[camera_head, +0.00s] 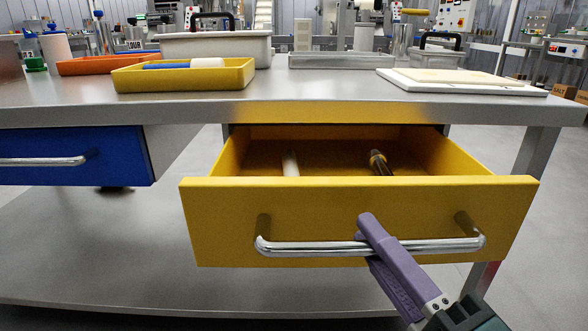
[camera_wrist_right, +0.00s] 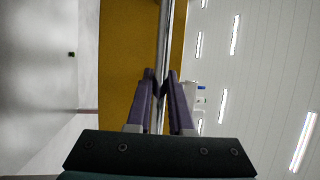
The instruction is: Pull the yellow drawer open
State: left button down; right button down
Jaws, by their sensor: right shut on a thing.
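The yellow drawer (camera_head: 330,199) is pulled out from under the metal table, so its inside shows. Its chrome bar handle (camera_head: 315,249) runs across the front. My right gripper (camera_head: 368,234) is shut on the handle, right of the bar's middle, with one purple finger above the bar and one below. In the right wrist view, the fingers (camera_wrist_right: 158,78) pinch the bar, with the yellow drawer front (camera_wrist_right: 122,60) behind. Inside the drawer lie a pale cylindrical item (camera_head: 290,163) and a dark-handled item (camera_head: 380,162). My left gripper is not in view.
A blue drawer (camera_head: 105,158) with a chrome handle sits to the left under the table. On the tabletop (camera_head: 330,100) are a yellow tray (camera_head: 183,78), an orange tray (camera_head: 105,65) and a white board (camera_head: 465,84). A table leg (camera_head: 527,150) stands to the right of the drawer.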

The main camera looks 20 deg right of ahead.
jog(key=s+a+p, duration=0.2)
jog(key=s, duration=0.6)
jog(key=shift+a, duration=0.2)
jog(key=c, duration=0.8)
grip_release()
jog(key=v, duration=1)
